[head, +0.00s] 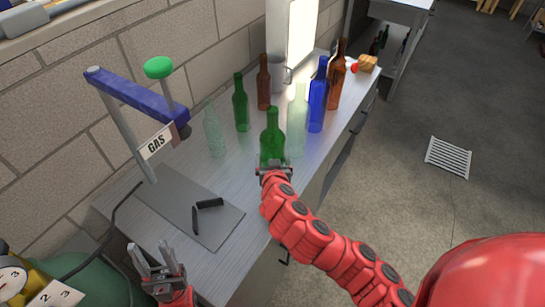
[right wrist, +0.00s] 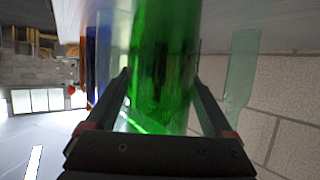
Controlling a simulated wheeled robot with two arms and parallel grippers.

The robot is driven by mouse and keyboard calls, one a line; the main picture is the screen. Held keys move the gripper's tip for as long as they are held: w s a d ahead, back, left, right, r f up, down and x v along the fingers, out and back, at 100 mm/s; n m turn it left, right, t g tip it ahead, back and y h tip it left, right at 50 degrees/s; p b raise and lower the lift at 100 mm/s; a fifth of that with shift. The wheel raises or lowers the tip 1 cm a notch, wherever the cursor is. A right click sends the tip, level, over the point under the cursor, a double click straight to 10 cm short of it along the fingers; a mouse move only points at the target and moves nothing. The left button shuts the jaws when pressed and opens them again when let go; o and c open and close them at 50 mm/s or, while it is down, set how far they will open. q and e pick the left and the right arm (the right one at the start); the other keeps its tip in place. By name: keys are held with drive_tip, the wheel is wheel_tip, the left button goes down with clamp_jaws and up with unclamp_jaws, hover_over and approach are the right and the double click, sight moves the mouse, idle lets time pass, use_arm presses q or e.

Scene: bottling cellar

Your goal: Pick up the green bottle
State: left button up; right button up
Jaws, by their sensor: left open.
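A green bottle (head: 271,135) stands upright near the front edge of the steel bench. In the right wrist view the green bottle (right wrist: 163,65) fills the space between the two fingers. My right gripper (head: 272,168) is at the bottle's lower part, with its fingers (right wrist: 161,78) on either side; whether they press on the glass is not clear. A second green bottle (head: 241,105) stands behind it, farther left. My left gripper (head: 155,260) is open and empty at the lower left, away from the bottles.
Close by stand a clear bottle (head: 297,125), a blue bottle (head: 318,100), brown bottles (head: 264,85) (head: 336,80) and a pale bottle (head: 214,133). A blue-armed GAS stand (head: 135,93) and a grey mat (head: 175,210) with a black item (head: 208,203) are at left.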

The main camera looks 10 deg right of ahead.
clamp_jaws()
drive_tip(key=shift+r, duration=0.15)
wheel_tip(320, 180, up, 3)
drive_tip(key=shift+f+p, duration=0.1)
drive_tip(key=shift+p, duration=0.7)
drive_tip(key=shift+s+r, duration=0.25)
drive_tip(key=shift+r, duration=0.05)
drive_tip(key=p, duration=0.9)
approach(273, 156)
wheel_tip(273, 156, down, 4)
drive_tip(key=s, duration=0.3)
drive_tip(key=shift+s, duration=0.1)
